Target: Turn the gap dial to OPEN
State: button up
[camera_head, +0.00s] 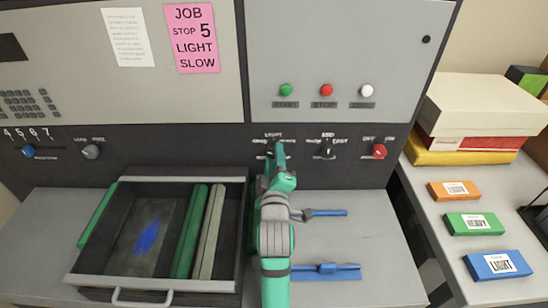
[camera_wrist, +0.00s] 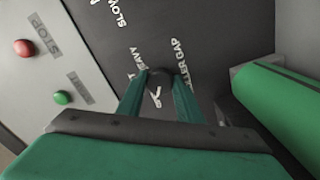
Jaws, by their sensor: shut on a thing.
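The gap dial (camera_wrist: 160,78) is a dark round knob on the black panel, with "LLER GAP" lettering beside it and "AVY" lettering on its other side in the wrist view. My gripper (camera_wrist: 161,84) has its two green fingers on either side of the knob and is shut on it. A white mark shows just below the knob between the fingers; I cannot tell which setting the pointer is at. In the head view my gripper (camera_head: 277,150) reaches the panel below the word LIGHT and hides most of the dial.
A black dial (camera_head: 327,151) labelled MED and FAST and a red knob (camera_head: 379,151) sit to the right. A pink note (camera_head: 192,38) reads JOB 5, STOP, LIGHT, SLOW. An open drawer (camera_head: 112,283) with rollers stands left of my arm.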

jog(key=o, duration=1)
jog(key=shift+o, duration=0.2)
jog(key=shift+s, duration=0.1)
jog(key=s, duration=1)
jog(key=shift+s, duration=0.35)
